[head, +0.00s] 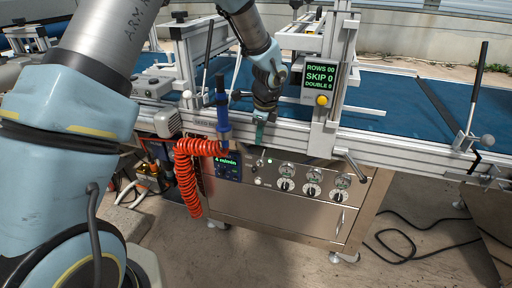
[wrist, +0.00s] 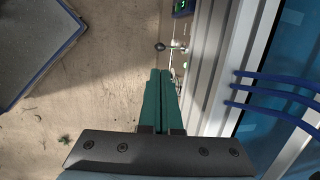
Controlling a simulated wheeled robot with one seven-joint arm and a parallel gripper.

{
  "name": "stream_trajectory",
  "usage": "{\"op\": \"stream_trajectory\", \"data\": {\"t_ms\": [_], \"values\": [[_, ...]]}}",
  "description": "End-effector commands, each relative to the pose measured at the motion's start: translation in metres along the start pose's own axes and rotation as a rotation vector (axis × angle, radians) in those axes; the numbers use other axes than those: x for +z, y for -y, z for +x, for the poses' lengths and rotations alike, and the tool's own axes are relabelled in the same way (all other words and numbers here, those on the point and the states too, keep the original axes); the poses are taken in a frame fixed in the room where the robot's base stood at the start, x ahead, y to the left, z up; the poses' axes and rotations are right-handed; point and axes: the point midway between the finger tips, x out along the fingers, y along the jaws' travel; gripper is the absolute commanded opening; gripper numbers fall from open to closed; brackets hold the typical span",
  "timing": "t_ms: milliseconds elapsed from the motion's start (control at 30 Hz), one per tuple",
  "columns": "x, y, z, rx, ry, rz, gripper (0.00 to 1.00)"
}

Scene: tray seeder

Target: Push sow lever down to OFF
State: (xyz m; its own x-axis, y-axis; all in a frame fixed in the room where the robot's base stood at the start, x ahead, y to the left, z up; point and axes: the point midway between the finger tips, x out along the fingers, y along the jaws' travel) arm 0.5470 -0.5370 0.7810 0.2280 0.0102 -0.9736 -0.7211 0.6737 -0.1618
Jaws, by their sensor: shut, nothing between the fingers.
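In the wrist view a small lever with a dark ball knob (wrist: 160,47) sticks out sideways from the machine's front. I take this for the sow lever; its OFF mark cannot be read. In the head view it is too small to make out clearly on the steel control panel (head: 315,207). My gripper (head: 260,132) hangs over the front rail, just above the panel. Its green fingers (wrist: 160,72) are together and empty. In the wrist view the tips are just below the knob in the picture, with a visible gap; the depth between them cannot be told.
A coiled red hose (head: 188,175) and a blue-handled tool (head: 222,105) hang left of my gripper. A speed display (head: 228,163) and several dials (head: 312,190) are on the panel. A counter screen (head: 320,77) stands on a post to the right. The floor in front is open.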

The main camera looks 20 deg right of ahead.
Motion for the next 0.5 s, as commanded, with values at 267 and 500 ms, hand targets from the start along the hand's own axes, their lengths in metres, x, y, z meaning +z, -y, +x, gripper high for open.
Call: {"op": "stream_trajectory", "data": {"t_ms": [267, 500], "values": [[0.0, -0.001, 0.054, 0.004, 0.001, 0.001, 0.0], [0.0, -0.001, 0.099, 0.003, 0.001, 0.0, 0.0]]}}
